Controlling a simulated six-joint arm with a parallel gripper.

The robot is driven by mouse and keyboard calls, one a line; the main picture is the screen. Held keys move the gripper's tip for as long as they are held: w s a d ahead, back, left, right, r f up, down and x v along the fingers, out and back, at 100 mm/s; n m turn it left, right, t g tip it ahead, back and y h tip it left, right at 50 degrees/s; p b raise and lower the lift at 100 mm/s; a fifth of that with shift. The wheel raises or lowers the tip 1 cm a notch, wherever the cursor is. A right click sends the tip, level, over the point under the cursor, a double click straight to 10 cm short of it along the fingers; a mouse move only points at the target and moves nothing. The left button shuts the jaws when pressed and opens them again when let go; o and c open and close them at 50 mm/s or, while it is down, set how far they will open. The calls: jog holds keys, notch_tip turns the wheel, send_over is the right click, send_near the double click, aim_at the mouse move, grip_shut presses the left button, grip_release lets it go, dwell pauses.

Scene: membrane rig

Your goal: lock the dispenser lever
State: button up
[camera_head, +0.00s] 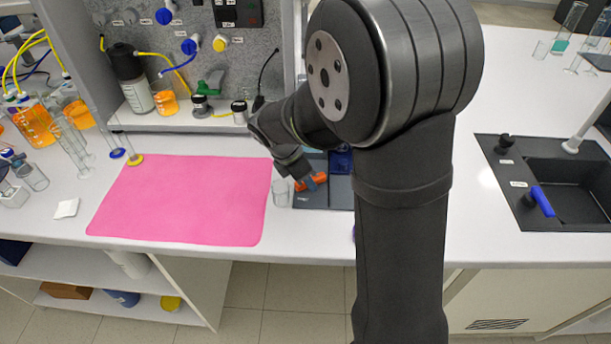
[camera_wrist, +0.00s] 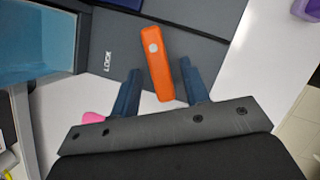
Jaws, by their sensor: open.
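The orange lever (camera_wrist: 156,58) has a pale pivot dot near its upper end and lies on a dark grey plate with a white LOCK label (camera_wrist: 107,61) to its left. My gripper (camera_wrist: 160,88) is open. Its two blue fingers stand on either side of the lever's lower end, with a visible gap on the left and a smaller one on the right. In the head view the orange lever (camera_head: 301,185) shows beside my gripper (camera_head: 311,184) above the dispenser's dark base (camera_head: 332,199); my arm hides part of the dispenser.
A clear beaker (camera_head: 281,193) stands just left of the base. A pink mat (camera_head: 180,200) covers the bench to the left. A black sink (camera_head: 575,190) is at the right. Bottles and knobs line the back panel. A clear-walled bluish vessel (camera_wrist: 40,45) fills the wrist view's upper left.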

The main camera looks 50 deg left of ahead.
grip_shut()
jog(key=shift+a, duration=0.1)
jog(key=m, duration=0.1)
jog(key=m+h, duration=0.1)
jog(key=m, duration=0.1)
jog(key=a+m, duration=0.1)
jog(key=shift+w+g+h, duration=0.3)
jog(key=shift+g, duration=0.1)
jog(key=shift+w+a+m+g+h, duration=0.15)
jog(key=shift+m+g, duration=0.1)
jog(key=shift+m, duration=0.55)
jog(key=shift+w+a+m+g+h, duration=0.15)
jog(key=shift+w+m+g+h, duration=0.05)
jog(key=shift+m, duration=0.6)
jog(key=shift+w+a+m+g+h, duration=0.15)
jog(key=shift+m+g, duration=0.1)
jog(key=shift+m, duration=0.55)
grip_release()
